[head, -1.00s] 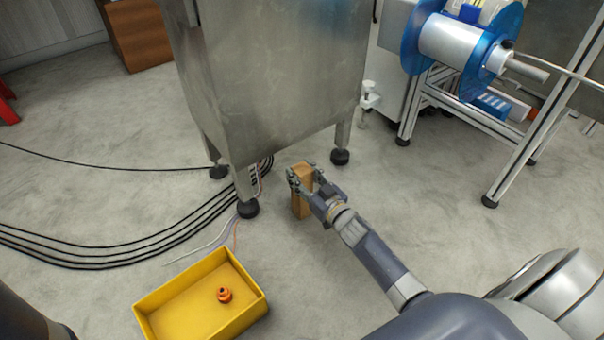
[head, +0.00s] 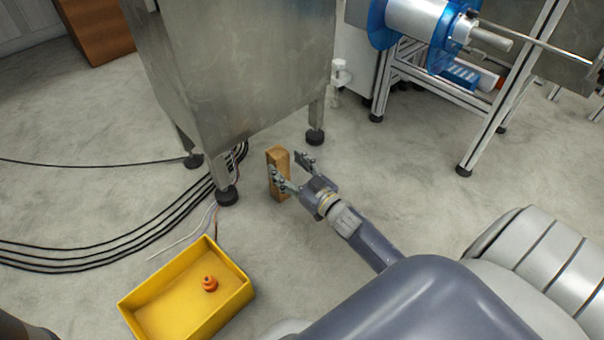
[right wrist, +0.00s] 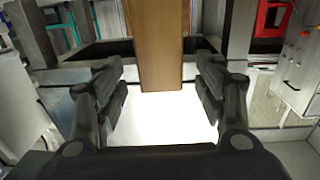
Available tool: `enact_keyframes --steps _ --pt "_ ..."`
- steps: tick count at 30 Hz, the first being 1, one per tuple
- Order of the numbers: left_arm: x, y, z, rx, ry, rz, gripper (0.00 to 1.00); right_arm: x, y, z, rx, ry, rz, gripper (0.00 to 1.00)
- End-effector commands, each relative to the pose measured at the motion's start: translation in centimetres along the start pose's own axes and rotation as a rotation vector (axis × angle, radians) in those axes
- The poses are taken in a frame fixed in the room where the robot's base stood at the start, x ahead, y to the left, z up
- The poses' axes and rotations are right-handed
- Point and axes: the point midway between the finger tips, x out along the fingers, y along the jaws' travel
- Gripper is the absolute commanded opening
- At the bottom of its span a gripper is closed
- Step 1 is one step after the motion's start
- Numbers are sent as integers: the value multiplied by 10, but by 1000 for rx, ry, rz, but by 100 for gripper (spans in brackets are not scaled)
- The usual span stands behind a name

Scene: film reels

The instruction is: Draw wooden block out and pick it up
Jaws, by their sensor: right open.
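The wooden block (head: 279,157) is tan and stands upright on the floor beside the grey metal cabinet, between its front foot and its right foot. My right gripper (head: 287,164) is open and empty, on the near right side of the block. One finger overlaps the block in the head view and the other is to its right. In the right wrist view the block (right wrist: 156,45) is ahead, centred between the spread fingers (right wrist: 160,85), with clear gaps on both sides. My left gripper is not in view.
The metal cabinet (head: 235,75) rises just behind the block. A yellow bin (head: 165,317) with an orange piece (head: 210,284) inside is on the floor at lower left. Black cables (head: 110,240) run along the floor at left. Floor right of my gripper is clear.

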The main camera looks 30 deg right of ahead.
Motion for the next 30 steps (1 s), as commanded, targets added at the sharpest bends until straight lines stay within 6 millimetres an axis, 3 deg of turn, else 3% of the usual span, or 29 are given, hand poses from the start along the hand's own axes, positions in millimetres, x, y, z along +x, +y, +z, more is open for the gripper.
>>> enact_keyframes --steps 6,12,30 --pt "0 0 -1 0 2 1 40 -44 0 1 1 -2 0 64" --pt "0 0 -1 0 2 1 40 -67 0 1 1 -1 0 64" --pt "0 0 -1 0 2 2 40 -72 0 0 1 0 0 64"
